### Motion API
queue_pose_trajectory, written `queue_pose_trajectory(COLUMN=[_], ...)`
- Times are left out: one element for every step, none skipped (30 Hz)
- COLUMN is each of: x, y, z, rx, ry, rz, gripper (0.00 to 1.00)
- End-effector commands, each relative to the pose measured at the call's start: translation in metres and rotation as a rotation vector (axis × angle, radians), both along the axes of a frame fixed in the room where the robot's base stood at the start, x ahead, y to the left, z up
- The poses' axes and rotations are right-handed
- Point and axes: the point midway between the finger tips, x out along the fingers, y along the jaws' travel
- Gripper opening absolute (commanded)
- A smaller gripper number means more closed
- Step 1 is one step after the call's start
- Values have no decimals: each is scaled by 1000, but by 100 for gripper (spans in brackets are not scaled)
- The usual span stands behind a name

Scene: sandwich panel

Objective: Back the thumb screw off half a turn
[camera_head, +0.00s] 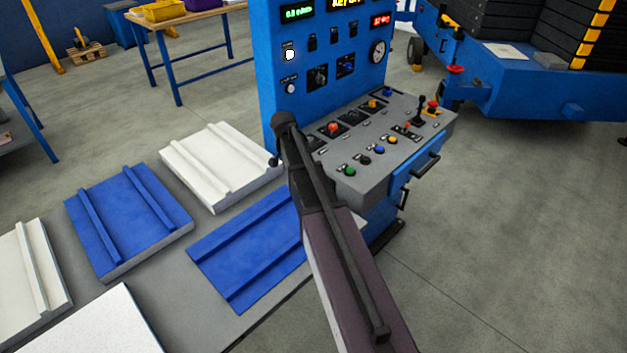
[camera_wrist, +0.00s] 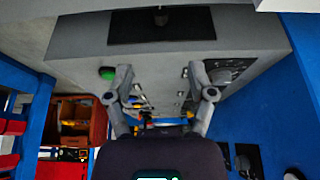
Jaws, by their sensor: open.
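I cannot pick out a thumb screw for certain in either view. The sloped grey desk (camera_head: 385,167) of the blue control panel carries several buttons, knobs and levers. In the wrist view, my gripper (camera_wrist: 160,76) is open, its two fingers apart with nothing held between them. Beyond the fingers is the grey desk surface (camera_wrist: 150,58), with a green button (camera_wrist: 107,73) near the left finger and a dark round part (camera_wrist: 222,75) near the right one. A black plate (camera_wrist: 160,25) with a small dark knob shows at the top. In the head view, my arm hides the desk's left end.
The blue upright panel (camera_head: 325,100) with displays and a gauge (camera_head: 377,50) rises behind the desk. White and blue panels (camera_head: 128,220) lie on a low grey surface at left. A workbench (camera_head: 190,22) stands behind. Open floor (camera_head: 500,240) lies to the right.

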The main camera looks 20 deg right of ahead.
Motion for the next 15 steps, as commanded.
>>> queue_pose_trajectory(x=[0, 0, 0, 0, 0, 0, 0, 1, 1, 1, 1, 1, 2, 2, 2], y=[0, 0, 0, 0, 0, 0, -1, -1, -1, -2, -2, -3, -4, -5, -5], z=[0, 0, -1, -1, -2, -3, -4, -5, -6, -8, -9, -11, -13, -15, -18], rx=[0, 0, 1, 1, 1, 1, 1, 1, 1, 1, 1, 1, 1, 1, 1], ry=[0, 0, 1, 1, 1, 1, 1, 1, 1, 1, 1, 1, 1, 1, 1], rz=[1, 1, 1, 1, 1, 1, 2, 2, 2, 2, 2, 2, 2, 2, 2], gripper=[71, 71, 71, 71, 71, 71, 71, 71, 71, 71, 71, 71, 71, 71, 71])
